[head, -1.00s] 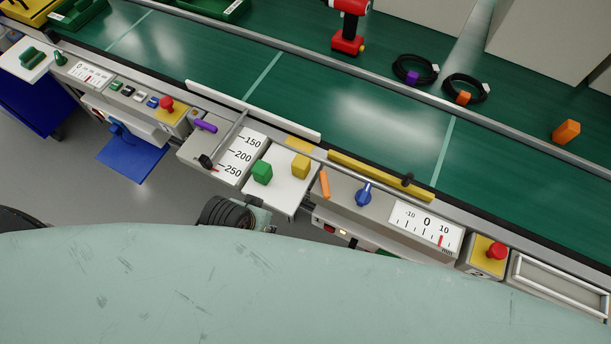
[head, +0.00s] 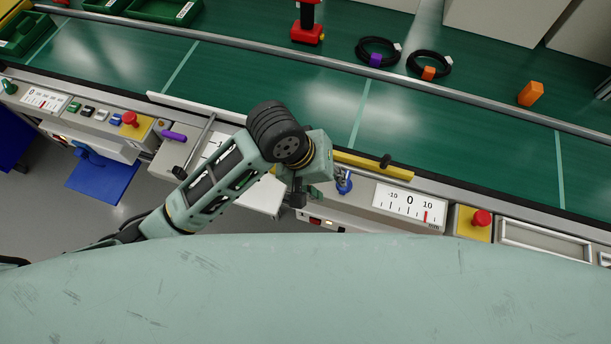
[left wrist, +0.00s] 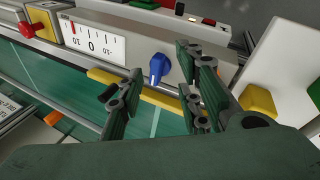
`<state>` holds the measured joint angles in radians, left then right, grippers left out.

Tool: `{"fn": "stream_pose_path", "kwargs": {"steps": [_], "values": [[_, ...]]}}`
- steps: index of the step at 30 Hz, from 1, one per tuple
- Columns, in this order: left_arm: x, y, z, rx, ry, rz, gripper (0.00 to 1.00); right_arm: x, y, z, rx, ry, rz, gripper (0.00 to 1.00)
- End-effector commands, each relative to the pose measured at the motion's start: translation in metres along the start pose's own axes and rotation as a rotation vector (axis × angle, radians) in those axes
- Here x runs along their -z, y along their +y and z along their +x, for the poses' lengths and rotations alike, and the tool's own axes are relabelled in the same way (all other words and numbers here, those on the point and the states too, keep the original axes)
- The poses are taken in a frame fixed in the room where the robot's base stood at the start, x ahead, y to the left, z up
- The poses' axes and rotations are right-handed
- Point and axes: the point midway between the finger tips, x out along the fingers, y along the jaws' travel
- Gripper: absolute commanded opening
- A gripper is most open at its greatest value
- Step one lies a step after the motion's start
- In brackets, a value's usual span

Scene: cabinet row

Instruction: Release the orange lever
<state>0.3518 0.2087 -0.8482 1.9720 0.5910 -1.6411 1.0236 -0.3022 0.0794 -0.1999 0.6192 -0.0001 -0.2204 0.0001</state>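The orange lever is hidden in the head view now, behind my left gripper. My left gripper (head: 298,196) hangs over the panel section beside the blue knob (head: 343,183), coming in from the left. In the left wrist view, its dark green fingers (left wrist: 165,85) stand apart, with the blue knob (left wrist: 159,68) showing past the gap. No contact with the lever can be made out. My right gripper is not in view.
The panel's dial (head: 410,203) lies right of the knob, then a red button (head: 482,218) on a yellow box. A yellow strip (head: 372,166) edges the green conveyor (head: 420,130). A purple lever (head: 173,136) is at left. In the wrist view a yellow block (left wrist: 258,101) is close to the fingers.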

Motion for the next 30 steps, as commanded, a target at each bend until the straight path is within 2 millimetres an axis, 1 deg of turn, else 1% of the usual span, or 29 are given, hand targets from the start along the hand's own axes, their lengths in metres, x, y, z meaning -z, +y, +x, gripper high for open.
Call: {"fn": "stream_pose_path", "kwargs": {"steps": [1, 4, 9, 12, 15, 17, 20, 30], "values": [[0.006, 0.002, -0.003, 0.038, -0.012, -0.014, 0.33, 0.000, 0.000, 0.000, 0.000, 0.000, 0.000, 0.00], [0.011, -0.001, -0.006, 0.128, -0.042, -0.076, 0.33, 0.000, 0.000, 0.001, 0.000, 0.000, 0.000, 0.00], [0.025, -0.021, -0.016, 0.292, -0.044, -0.202, 0.33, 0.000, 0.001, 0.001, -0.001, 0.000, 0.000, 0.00], [0.031, -0.032, -0.021, 0.359, -0.032, -0.261, 0.33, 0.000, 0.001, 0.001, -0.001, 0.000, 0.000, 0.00], [0.035, -0.038, -0.025, 0.397, -0.022, -0.297, 0.33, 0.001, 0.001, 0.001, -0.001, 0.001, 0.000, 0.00], [0.035, -0.041, -0.024, 0.407, -0.020, -0.309, 0.33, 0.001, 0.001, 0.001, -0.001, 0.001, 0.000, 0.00], [0.034, -0.045, -0.016, 0.412, -0.022, -0.313, 0.33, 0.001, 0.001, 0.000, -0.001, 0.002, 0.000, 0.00], [0.030, -0.064, 0.032, 0.408, -0.020, -0.311, 0.33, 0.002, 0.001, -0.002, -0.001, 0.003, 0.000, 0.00]]}}
